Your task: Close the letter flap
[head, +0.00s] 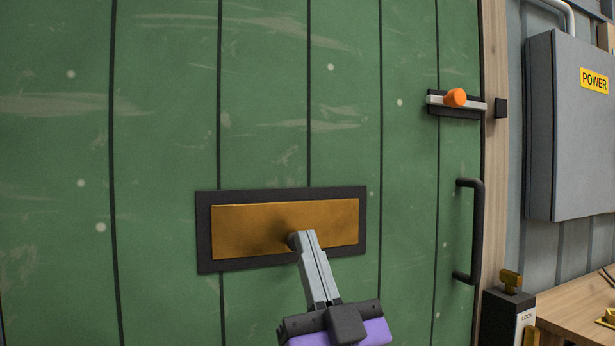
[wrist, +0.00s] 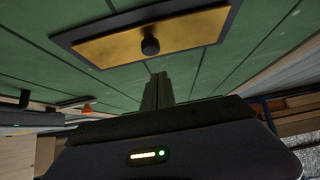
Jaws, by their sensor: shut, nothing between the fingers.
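The brass letter flap (head: 250,224) lies in a dark frame on the green door, nearly flush with the frame. It also shows in the wrist view (wrist: 110,45), with a dark round knob (wrist: 150,45) on it. My gripper (head: 304,236) is shut and empty. In the head view its fingertips overlap the lower middle of the flap, right by the knob (head: 292,240), which they partly hide. In the wrist view the fingers (wrist: 158,78) point toward the knob, with a gap in the picture between tips and knob. Whether the fingertips touch the flap cannot be told.
A bolt with an orange knob (head: 456,97) sits at the door's right edge, above a black pull handle (head: 470,231). A grey power box (head: 568,125) hangs at right. A lock box (head: 507,312) stands by a wooden bench (head: 572,305). The door left of the flap is clear.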

